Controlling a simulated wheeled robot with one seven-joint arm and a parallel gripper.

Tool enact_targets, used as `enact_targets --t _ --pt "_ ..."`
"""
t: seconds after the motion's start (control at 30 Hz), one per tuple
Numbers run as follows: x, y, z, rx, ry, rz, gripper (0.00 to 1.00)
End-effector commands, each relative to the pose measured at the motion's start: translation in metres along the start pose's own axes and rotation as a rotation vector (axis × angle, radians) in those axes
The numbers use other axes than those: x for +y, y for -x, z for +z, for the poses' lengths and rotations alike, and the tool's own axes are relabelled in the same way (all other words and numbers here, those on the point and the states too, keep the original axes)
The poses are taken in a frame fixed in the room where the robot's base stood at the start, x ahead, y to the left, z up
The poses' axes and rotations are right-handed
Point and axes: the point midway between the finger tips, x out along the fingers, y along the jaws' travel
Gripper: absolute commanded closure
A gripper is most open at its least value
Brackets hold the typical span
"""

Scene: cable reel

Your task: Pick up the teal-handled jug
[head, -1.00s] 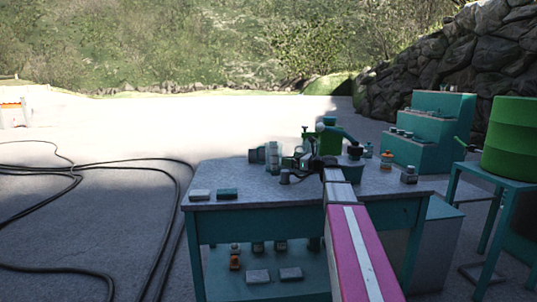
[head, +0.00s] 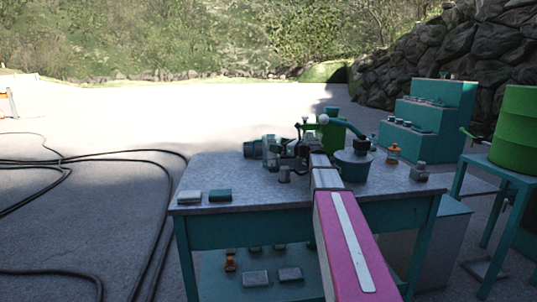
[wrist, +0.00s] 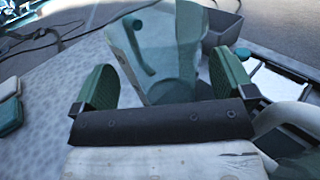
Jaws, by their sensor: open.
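No firm contact with either pad can be made out. My gripper and arm hide part of that area.
The grey-topped table (head: 232,179) also holds a teal pot (head: 353,167), an orange-topped bottle (head: 392,154), a small grey cup (head: 285,174) and two flat blocks (head: 220,195). A green drum (head: 515,130) stands at right. Black cable (head: 130,160) lies on the left floor.

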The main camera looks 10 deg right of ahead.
Motion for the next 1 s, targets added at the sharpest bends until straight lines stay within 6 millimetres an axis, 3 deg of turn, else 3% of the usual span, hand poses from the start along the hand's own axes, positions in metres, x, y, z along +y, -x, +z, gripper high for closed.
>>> enact_targets --t 0.2,0.47,0.6,1.0 --pt "-0.002 -0.032 -0.003 0.0 0.0 0.001 0.0" --pt "-0.001 -0.037 -0.003 0.0 0.0 0.0 0.0" --pt "-0.001 -0.037 -0.003 0.0 0.0 0.0 0.33" --pt "-0.001 -0.036 0.002 -0.001 0.001 0.0 0.33"
